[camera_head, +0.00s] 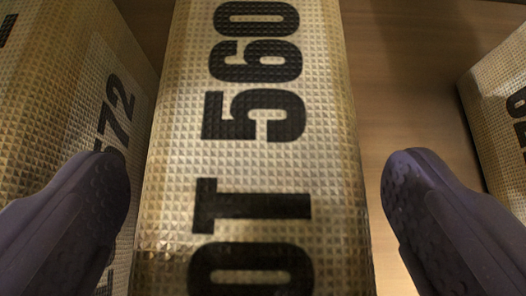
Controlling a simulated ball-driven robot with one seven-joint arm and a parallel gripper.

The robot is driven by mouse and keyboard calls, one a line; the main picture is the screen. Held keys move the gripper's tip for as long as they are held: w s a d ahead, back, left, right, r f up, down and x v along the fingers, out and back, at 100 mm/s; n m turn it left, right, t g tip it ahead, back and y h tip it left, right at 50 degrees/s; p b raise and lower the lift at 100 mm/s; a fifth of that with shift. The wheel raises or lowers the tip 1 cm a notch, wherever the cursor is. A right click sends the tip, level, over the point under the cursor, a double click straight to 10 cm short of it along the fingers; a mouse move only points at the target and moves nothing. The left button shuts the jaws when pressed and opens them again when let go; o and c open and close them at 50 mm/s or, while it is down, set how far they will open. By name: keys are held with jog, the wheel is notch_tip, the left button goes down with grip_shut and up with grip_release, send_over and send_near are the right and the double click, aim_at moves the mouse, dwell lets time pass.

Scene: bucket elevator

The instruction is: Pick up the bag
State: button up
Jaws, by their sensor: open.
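A tan, textured bag (170,190) with black print reading "OT 560" fills the middle of the head camera view. It runs from the top edge to the bottom edge of the picture. My gripper (255,185) is open, with one dark purple finger on each side of this bag. The left finger overlaps the neighbouring bag in the picture. A gap shows between the right finger and the middle bag. I cannot tell how far the fingertips are above or beside the bag.
Another printed bag (65,100) ending in "72" lies close on the left. A third bag (495,90) is partly in view at the right edge. Bare brown surface (410,80) shows between the middle and right bags.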

jog(key=shift+w+f, duration=0.3)
jog(key=shift+w, duration=0.05)
grip_shut()
jog(key=shift+r, duration=0.15)
jog(key=shift+w, duration=0.1)
